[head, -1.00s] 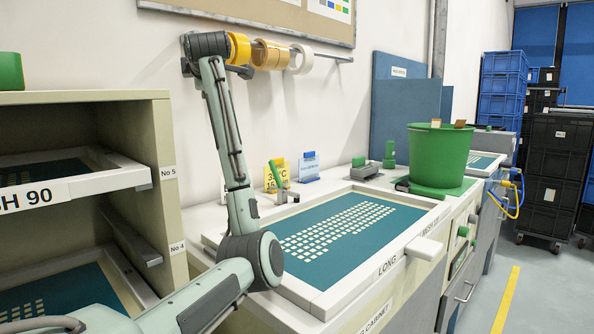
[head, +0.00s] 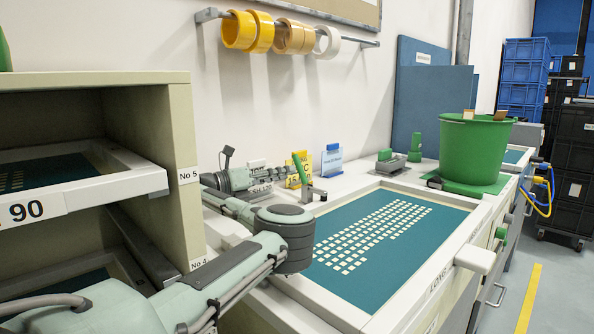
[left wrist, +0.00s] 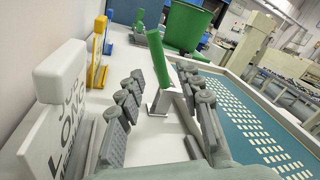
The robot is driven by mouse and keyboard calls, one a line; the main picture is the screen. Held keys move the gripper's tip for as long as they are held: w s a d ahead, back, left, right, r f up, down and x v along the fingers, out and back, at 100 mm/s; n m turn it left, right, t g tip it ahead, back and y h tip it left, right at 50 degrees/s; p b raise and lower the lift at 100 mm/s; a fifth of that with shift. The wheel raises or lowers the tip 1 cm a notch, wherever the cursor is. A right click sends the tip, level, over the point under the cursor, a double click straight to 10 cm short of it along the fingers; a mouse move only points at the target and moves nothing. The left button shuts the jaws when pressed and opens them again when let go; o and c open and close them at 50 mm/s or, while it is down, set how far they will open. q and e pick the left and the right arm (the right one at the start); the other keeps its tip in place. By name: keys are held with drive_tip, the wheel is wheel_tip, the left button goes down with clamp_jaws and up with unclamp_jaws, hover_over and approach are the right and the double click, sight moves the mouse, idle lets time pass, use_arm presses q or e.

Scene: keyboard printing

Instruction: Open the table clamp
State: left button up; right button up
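The near table clamp has a green handle (head: 302,169) that stands tilted upright on a small grey base at the back left of the frame on the table. The handle (left wrist: 158,58) and its grey base also show in the left wrist view. My left gripper (head: 288,179) is low over the table, just left of the clamp. In the left wrist view my left gripper (left wrist: 163,98) has its dark fingers spread apart. The clamp stands ahead, in line with the gap between them; contact is not visible. My right gripper is in neither view.
A white-rimmed screen frame (head: 461,212) lies to the right of the clamp. Another green-handled clamp (head: 416,147) and a green bucket (head: 474,150) are further back. A shelf (head: 181,150) stands close on the left.

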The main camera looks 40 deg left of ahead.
sight(301, 170)
use_arm(q)
drive_tip(key=x, duration=0.6)
drive_tip(key=shift+w, duration=0.1)
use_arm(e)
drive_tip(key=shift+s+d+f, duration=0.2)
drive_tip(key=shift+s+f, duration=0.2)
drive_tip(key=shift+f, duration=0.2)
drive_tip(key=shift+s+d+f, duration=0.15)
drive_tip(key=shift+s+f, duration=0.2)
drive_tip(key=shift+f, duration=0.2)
use_arm(q)
drive_tip(key=shift+c, duration=0.4)
clamp_jaws()
